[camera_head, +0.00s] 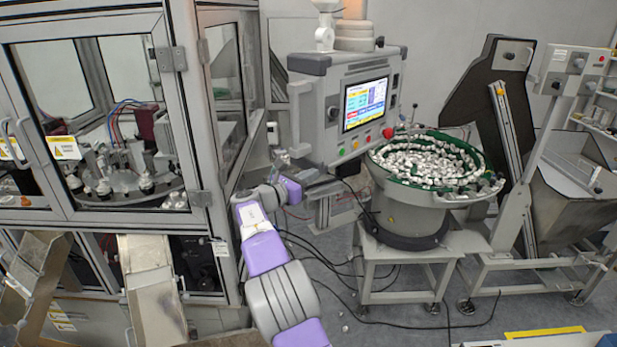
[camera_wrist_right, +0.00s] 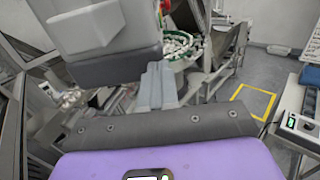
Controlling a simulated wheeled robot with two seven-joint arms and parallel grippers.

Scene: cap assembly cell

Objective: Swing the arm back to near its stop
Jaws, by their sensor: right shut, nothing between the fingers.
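The control panel (camera_head: 312,110), a grey box with a lit screen (camera_head: 366,103), hangs from a swing arm (camera_head: 325,25) at the top centre of the head view. Its grey housing (camera_wrist_right: 100,30) fills the upper left of the right wrist view. My right arm reaches up from the bottom in the head view. My right gripper (camera_head: 284,160) is at the panel's lower left corner, small and partly hard to make out. In the right wrist view its fingers (camera_wrist_right: 158,85) are shut and empty, close beside the housing. I cannot tell whether they touch it. My left gripper is not in view.
A glazed machine cabinet (camera_head: 182,130) stands on the left, close to my right arm. A bowl feeder (camera_head: 405,215) full of small parts stands right of the panel on a frame. Cables cross the floor. A yellow floor marking (camera_wrist_right: 254,100) surrounds clear floor.

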